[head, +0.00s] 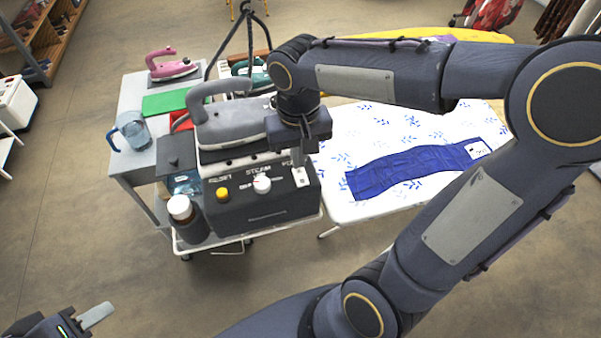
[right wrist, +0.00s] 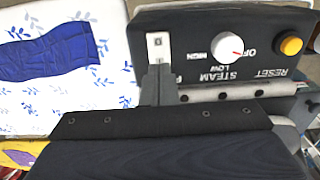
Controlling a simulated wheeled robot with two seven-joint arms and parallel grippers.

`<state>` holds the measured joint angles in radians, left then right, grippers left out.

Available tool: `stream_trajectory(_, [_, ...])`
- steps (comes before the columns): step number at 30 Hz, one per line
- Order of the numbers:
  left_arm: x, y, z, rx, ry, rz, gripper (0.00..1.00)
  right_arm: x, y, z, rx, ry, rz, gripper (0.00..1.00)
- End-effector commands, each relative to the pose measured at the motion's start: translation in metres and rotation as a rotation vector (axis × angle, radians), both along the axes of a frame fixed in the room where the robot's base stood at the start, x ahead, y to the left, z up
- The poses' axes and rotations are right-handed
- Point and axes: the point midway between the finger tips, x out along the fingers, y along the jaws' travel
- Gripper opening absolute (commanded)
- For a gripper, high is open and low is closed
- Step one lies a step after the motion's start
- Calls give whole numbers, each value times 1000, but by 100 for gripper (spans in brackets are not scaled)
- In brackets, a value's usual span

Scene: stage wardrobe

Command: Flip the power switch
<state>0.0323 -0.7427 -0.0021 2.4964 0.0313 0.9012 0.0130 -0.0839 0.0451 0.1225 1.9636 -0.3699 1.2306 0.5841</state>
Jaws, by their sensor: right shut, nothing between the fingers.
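The power switch (head: 301,178) is a small white plate at the right end of the dark steam station's front panel (head: 262,207). In the right wrist view the switch (right wrist: 158,46) shows a small dark rocker on its white plate. My right gripper (head: 299,162) is shut and empty, pointing down at the switch. In the right wrist view its fingertips (right wrist: 158,70) overlap the plate's lower edge; whether they touch it I cannot tell. The rocker's position is too small to read. My left gripper (head: 95,315) is at the bottom left, far from the station, with one finger clearly visible.
A white steam knob (head: 262,184) and yellow reset button (head: 222,194) share the panel. A grey iron (head: 230,122) rests on top. A white-capped bottle (head: 180,208) and water jug (head: 133,130) stand left. An ironing board (head: 350,209) with blue cloth (head: 410,168) is right.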

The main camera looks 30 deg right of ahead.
Motion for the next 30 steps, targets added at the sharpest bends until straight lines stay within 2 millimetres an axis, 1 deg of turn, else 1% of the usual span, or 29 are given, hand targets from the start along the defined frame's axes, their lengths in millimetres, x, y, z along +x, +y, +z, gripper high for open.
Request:
stream_trajectory(11, [0,0,0,0,0,0,36,0,0,0,0,0,0,0])
stream_trajectory(30, [0,0,-8,0,0,0,36,0,0,-10,0,0,0,0])
